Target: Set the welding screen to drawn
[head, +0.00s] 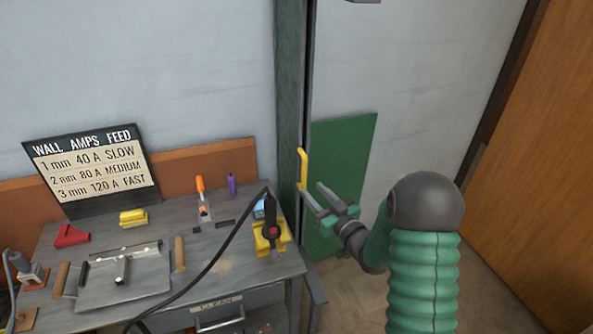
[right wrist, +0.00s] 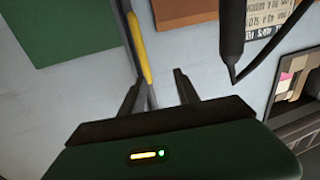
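A yellow upright handle (head: 302,169) is on a thin dark vertical bar beside the green post (head: 290,90), at the right end of the bench. I take this bar and handle to be the screen's edge; no spread screen shows. My right gripper (head: 313,191) is open at the handle's lower end. In the right wrist view the yellow handle (right wrist: 138,50) lies beyond the open right gripper (right wrist: 160,85). Its grey bar runs down between the two fingers, nearer the left one. I cannot tell whether either finger touches it. My left gripper is not in view.
The bench (head: 215,265) at left holds a torch in a yellow stand (head: 269,235), a settings sign (head: 90,165) and several tools. A black cable crosses it. A green panel (head: 350,145) is on the wall behind my gripper. A wooden door (head: 535,140) stands at right.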

